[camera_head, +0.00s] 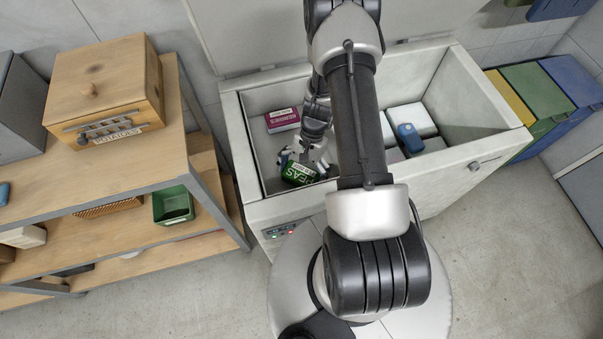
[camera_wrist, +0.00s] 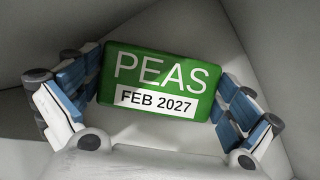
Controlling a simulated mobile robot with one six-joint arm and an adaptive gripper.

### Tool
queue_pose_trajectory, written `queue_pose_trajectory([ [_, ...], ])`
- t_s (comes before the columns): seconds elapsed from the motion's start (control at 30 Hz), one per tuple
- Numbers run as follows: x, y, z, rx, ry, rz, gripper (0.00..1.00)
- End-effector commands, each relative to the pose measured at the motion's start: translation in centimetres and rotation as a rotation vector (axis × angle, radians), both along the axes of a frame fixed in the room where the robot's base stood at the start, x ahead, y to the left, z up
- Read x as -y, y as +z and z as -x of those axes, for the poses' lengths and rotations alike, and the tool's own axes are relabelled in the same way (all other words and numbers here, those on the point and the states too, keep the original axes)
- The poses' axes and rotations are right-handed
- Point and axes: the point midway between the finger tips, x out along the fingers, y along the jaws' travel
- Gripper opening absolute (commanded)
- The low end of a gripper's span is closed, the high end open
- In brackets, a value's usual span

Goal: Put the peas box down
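The peas box (camera_head: 299,173) is green with a white label; it is inside the open chest freezer (camera_head: 270,213), at the front of the left part. In the wrist view the peas box (camera_wrist: 162,65) faces me, slightly tilted, reading "PEAS" and "FEB 2027". My gripper (camera_head: 303,163) reaches down into the freezer. In the wrist view the blue-padded fingers of my gripper (camera_wrist: 160,88) press against the box's left and right sides. The box's underside is hidden, so I cannot tell whether it touches the freezer floor.
A dark red box (camera_head: 282,119) lies behind the peas box. White boxes (camera_head: 412,117) and a blue item (camera_head: 410,138) are in the freezer's right part. A wooden shelf (camera_head: 130,180) stands left, with a wooden box (camera_head: 106,88) on top. Coloured bins (camera_head: 540,95) stand right.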

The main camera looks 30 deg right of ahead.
Motion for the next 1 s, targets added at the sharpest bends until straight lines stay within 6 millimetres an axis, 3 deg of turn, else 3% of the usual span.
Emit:
queue_pose_trajectory([
  [0.37, 0.0, 0.6, 0.0, 0.0, 0.0, 0.0, 1.0],
  [0.8, 3.0, 8.8, -1.7, 0.003, -0.002, 0.002, 1.0],
  [1.0, 3.8, 11.0, -2.1, 0.0, 0.0, 0.001, 1.0],
])
